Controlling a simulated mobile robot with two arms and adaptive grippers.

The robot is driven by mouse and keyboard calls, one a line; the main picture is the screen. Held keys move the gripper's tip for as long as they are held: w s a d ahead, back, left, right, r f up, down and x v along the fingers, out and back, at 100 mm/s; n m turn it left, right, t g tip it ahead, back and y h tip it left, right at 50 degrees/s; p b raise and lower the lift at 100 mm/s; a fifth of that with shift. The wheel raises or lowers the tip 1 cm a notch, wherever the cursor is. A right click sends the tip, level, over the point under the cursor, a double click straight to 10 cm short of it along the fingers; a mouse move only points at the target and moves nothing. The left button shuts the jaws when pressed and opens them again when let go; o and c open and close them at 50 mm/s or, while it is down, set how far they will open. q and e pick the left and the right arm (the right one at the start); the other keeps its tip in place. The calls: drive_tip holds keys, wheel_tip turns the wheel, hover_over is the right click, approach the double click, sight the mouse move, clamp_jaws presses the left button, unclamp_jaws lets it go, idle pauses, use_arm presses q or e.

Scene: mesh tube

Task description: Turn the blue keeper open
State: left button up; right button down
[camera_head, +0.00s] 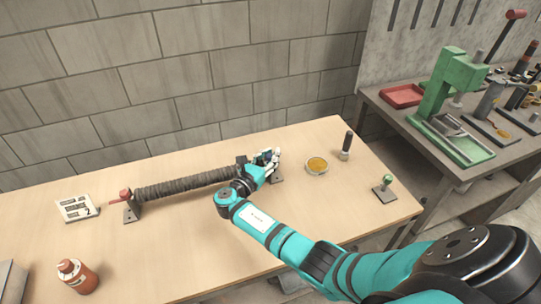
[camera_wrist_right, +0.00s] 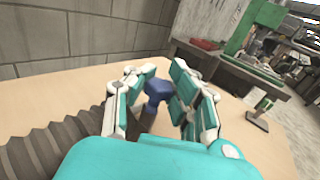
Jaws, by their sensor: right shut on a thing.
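The blue keeper (camera_wrist_right: 158,88) sits between the fingers of my right gripper (camera_wrist_right: 160,85) in the right wrist view. My right gripper (camera_head: 271,158) is shut on it at the right end of the ribbed dark tube (camera_head: 185,186). In the head view the gripper mostly hides the keeper and that end of the tube. The tube runs along the table, and its ribs also show at the left of the wrist view (camera_wrist_right: 45,148). A red keeper (camera_head: 122,195) on a dark bracket is at the tube's left end. My left gripper is out of view.
A round dish of yellow material (camera_head: 317,165), a dark upright handle (camera_head: 347,146) and a green-knobbed stand (camera_head: 384,189) are to the right on the table. A numbered card (camera_head: 77,208) and an orange-brown bottle (camera_head: 77,275) are at left. The front middle is clear.

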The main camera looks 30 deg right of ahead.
drive_tip(key=shift+s+a+f, duration=0.1)
drive_tip(key=shift+a+f, duration=0.05)
drive_tip(key=shift+f, duration=0.15)
drive_tip(key=c, duration=1.5)
unclamp_jaws()
drive_tip(key=o, duration=0.4)
drive_tip(key=shift+r, duration=0.25)
drive_tip(key=v, duration=1.2)
